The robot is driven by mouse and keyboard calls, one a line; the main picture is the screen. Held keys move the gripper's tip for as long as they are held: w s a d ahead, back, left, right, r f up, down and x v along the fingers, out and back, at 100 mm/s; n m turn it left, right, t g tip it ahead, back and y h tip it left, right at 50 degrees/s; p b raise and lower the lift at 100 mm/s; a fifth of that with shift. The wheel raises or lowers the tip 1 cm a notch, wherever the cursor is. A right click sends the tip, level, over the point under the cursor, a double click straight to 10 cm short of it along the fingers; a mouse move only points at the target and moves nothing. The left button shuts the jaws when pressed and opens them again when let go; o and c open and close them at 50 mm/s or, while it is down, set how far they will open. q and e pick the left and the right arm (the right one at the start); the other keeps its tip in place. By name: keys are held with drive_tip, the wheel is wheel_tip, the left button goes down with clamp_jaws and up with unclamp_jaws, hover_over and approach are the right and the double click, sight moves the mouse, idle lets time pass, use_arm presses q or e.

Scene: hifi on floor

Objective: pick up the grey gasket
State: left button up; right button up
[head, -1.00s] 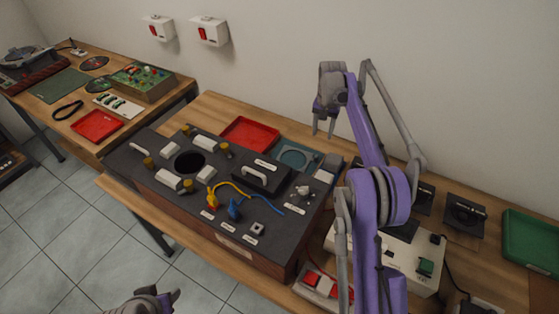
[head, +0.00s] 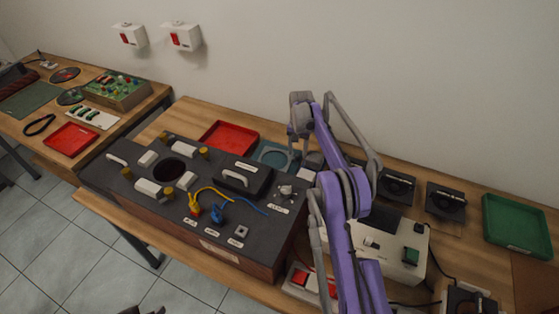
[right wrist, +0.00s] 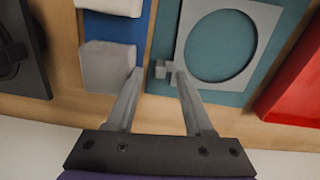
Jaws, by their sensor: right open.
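The grey gasket (right wrist: 270,12) is a flat grey plate with a large round hole, lying on a teal mat (right wrist: 237,98) in the right wrist view. A small grey tab (right wrist: 160,69) sits at its left side. My right gripper (right wrist: 158,72) is open, with its fingertips on either side of that tab in the picture. I cannot tell the height gap. In the head view the right gripper (head: 298,152) hangs at the right of the teal mat (head: 262,146) and partly hides it. Only a dark bit of my left gripper (head: 140,310) shows at the bottom edge.
A dark hi-fi panel (head: 140,202) with knobs and cables stands in front of the mat. A red tray (head: 229,138) lies left of it. A grey block (right wrist: 108,67) and a blue piece (right wrist: 120,28) lie beside the fingers. A green tray (head: 516,225) is far right.

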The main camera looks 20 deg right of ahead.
drive_tip(key=shift+f, duration=0.75)
clamp_jaws()
wheel_tip(320, 180, up, 11)
drive_tip(key=p, duration=0.1)
idle(0.4)
